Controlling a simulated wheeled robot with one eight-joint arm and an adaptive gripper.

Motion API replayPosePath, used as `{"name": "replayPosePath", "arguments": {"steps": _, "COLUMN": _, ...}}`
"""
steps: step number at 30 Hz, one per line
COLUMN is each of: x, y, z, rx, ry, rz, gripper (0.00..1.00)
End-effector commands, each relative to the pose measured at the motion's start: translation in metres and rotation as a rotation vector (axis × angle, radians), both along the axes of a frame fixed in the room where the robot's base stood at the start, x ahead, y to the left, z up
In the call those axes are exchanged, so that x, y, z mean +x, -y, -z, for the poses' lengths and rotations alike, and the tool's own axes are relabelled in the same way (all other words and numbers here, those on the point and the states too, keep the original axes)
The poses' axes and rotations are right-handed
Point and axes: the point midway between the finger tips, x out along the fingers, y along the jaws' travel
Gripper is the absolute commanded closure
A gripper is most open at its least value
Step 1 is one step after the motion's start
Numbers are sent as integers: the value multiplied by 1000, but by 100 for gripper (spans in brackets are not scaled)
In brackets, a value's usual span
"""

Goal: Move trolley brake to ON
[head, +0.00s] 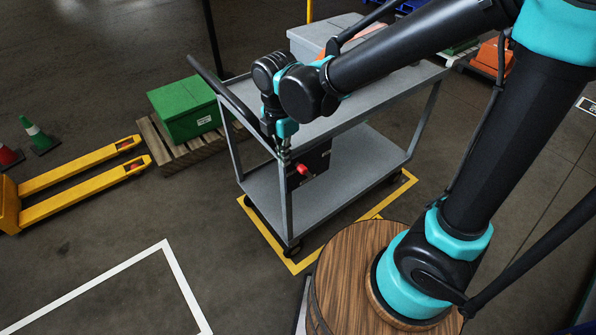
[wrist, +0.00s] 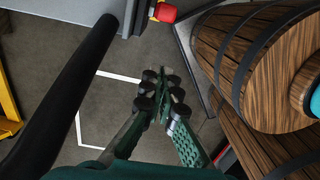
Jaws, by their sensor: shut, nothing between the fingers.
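The grey two-shelf trolley (head: 275,195) stands in front of me, with a black push handle (head: 222,88) at its left end. A red knob (head: 303,168) shows at the trolley's near side, by a dark box; it looks like the brake's grip. No ON or OFF mark can be read. In the wrist view the red knob (wrist: 163,12) sits at the top edge beside a yellow part. My gripper (head: 284,153) is just left of and above the knob in the head view. In the wrist view its fingers (wrist: 165,92) are shut and empty, apart from the knob.
The black handle (wrist: 75,85) runs close along the left of the wrist view. A green box (head: 185,110) on a pallet and a yellow pallet jack (head: 85,178) stand left of the trolley. My round wooden base is at the right. Floor in front is clear.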

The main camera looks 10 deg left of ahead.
Motion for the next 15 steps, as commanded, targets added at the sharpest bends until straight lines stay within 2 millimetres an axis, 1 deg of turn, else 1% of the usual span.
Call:
{"name": "replayPosePath", "arguments": {"steps": 5, "x": 0, "y": 0, "z": 2, "rx": 0, "ry": 0, "rz": 2, "gripper": 100}}
{"name": "replayPosePath", "arguments": {"steps": 8, "x": 1, "y": 0, "z": 8, "rx": 0, "ry": 0, "rz": 2, "gripper": 100}}
{"name": "replayPosePath", "arguments": {"steps": 11, "x": 1, "y": 1, "z": 19, "rx": 0, "ry": 0, "rz": 2, "gripper": 100}}
{"name": "replayPosePath", "arguments": {"steps": 15, "x": 1, "y": 1, "z": 41, "rx": 0, "ry": 0, "rz": 3, "gripper": 100}}
